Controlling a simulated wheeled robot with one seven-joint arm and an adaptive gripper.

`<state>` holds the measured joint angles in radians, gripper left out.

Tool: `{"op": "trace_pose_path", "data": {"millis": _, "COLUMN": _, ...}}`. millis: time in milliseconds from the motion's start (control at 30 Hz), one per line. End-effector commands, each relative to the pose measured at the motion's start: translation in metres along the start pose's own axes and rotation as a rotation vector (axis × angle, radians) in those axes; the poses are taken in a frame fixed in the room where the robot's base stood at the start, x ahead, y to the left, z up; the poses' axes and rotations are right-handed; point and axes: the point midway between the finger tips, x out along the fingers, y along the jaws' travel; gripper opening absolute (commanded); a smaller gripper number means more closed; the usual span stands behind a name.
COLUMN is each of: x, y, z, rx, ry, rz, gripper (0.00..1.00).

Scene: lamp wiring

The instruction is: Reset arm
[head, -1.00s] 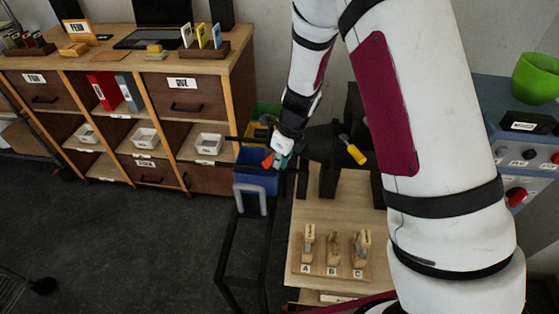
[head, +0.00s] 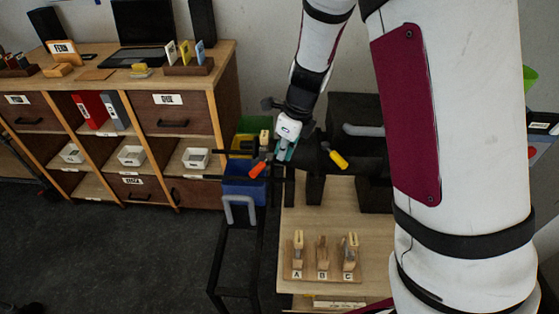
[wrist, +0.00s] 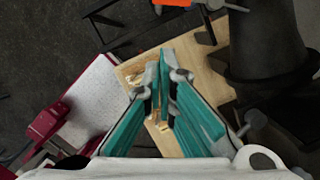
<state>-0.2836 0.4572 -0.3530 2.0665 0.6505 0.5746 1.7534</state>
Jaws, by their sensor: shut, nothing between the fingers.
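My gripper (head: 284,155) hangs at the end of my raised white arm, in front of the dark workbench fixture. In the wrist view its teal-lined fingers (wrist: 158,78) come together at the tips with nothing held between them. An orange-handled tool (head: 258,170) shows just below and left of the gripper in the head view. A yellow-handled tool (head: 338,159) is to its right. Whether the gripper touches the fixture cannot be told.
The wooden bench (head: 360,215) carries a stand of clips (head: 321,260) marked A, B and C. A blue bin (head: 245,189) and a black metal frame (head: 232,255) are left of it. A cabinet (head: 230,95) stands farther left. Grey floor is open in front of the cabinet.

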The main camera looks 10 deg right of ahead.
Motion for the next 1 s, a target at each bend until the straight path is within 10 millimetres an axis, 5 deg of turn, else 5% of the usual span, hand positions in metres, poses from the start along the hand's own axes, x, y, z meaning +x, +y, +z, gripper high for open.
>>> {"op": "trace_pose_path", "data": {"millis": 667, "x": -0.011, "y": 0.001, "z": 0.001, "rx": -0.021, "ry": -0.005, "rz": -0.001, "gripper": 0.0}}
{"op": "trace_pose_path", "data": {"millis": 767, "x": -0.029, "y": 0.007, "z": 0.002, "rx": -0.108, "ry": -0.025, "rz": -0.001, "gripper": 0.0}}
{"op": "trace_pose_path", "data": {"millis": 1000, "x": -0.11, "y": 0.041, "z": -0.007, "rx": -0.599, "ry": -0.091, "rz": -0.037, "gripper": 0.0}}
